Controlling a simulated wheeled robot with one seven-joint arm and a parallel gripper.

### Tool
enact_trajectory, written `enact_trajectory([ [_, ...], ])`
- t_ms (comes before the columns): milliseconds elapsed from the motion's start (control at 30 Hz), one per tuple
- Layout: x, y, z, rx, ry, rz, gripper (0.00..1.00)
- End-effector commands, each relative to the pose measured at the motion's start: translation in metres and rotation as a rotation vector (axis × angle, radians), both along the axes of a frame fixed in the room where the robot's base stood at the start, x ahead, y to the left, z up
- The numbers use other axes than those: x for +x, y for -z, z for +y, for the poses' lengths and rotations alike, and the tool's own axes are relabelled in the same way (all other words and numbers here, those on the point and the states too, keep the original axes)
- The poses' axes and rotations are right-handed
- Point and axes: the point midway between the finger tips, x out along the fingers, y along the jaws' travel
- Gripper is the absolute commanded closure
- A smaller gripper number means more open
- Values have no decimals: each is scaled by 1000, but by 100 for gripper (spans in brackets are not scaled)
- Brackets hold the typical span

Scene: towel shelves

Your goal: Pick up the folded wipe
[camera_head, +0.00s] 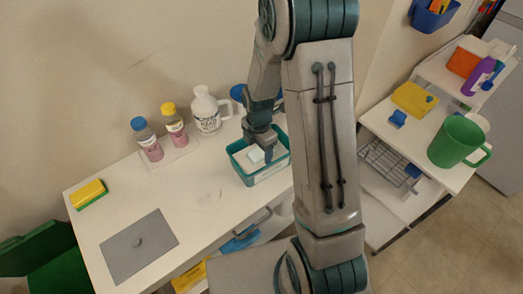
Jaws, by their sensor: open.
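A white folded wipe (256,155) lies in a teal open box (268,174) on the white table, near its right end. My gripper (268,156) points down over the box, with its fingertips at or just above the wipe. The gripper is open. The fingers partly cover the wipe, and I cannot tell whether they touch it. A larger pale surface shows inside the box beside the wipe.
Two capped bottles (174,125) and a white jug (206,110) stand behind the box. A yellow-green sponge (88,194) and a grey mat (139,246) lie at the left. A shelf unit with a green mug (458,141) stands at the right. The table's middle is clear.

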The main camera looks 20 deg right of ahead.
Motion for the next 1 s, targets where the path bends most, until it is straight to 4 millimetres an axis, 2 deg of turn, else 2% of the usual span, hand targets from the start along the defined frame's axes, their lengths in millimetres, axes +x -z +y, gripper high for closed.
enact_trajectory([
  [333,0,6,0,0,0,0,29],
  [500,0,6,0,0,0,0,76],
  [567,0,6,0,0,0,0,77],
  [600,0,6,0,0,0,0,80],
  [1000,1,-1,0,0,0,-3,80],
])
